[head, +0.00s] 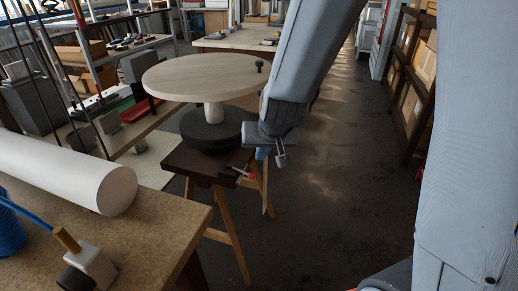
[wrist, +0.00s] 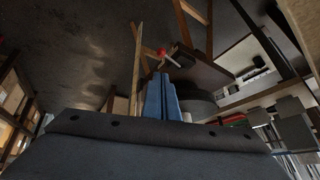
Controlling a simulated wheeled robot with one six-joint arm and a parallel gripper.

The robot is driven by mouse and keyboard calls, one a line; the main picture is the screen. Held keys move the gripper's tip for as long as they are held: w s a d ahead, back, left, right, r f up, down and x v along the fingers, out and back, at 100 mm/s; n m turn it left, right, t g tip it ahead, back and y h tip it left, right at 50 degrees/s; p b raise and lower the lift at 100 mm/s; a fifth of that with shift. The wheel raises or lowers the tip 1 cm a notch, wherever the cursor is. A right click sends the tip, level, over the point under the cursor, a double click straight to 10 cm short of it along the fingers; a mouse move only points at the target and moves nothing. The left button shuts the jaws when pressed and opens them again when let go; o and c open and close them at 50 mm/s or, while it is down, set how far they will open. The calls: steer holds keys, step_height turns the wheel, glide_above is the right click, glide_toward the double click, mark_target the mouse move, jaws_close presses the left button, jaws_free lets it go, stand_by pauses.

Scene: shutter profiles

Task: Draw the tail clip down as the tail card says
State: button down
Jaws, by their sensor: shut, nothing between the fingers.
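I cannot make out a tail clip or a tail card in either view. A small lever with a red end (head: 250,176) sits at the edge of a dark wooden trestle stand (head: 193,163). The red end also shows in the wrist view (wrist: 161,51), beyond my fingertips. My gripper (head: 262,154) hangs just right of the stand, its blue fingers partly hidden behind the wrist in the head view. In the wrist view my gripper (wrist: 161,78) has its blue fingers together, with nothing held. The gap between fingers and lever is hard to judge.
A round pale wooden disc (head: 200,76) on a thick black base (head: 212,135) stands on the trestle, left of my arm. A worktop (head: 150,232) with a white roll (head: 75,178) fills the lower left. Shelving (head: 412,85) lines the right. Floor (head: 335,195) between is clear.

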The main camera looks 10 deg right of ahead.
steer(key=w+d+f+m+t+h+b, duration=0.2)
steer(key=w+f, duration=0.4)
steer(key=w, duration=0.6)
steer(key=w+d+f+m+t+h+b, duration=0.2)
steer(key=w+f+t+h+b, duration=0.2)
steer(key=w, duration=0.8)
steer(key=shift+f+m+t+h+b, duration=0.35)
steer(key=shift+f+h+b, duration=0.8)
steer(key=shift+b, duration=0.45)
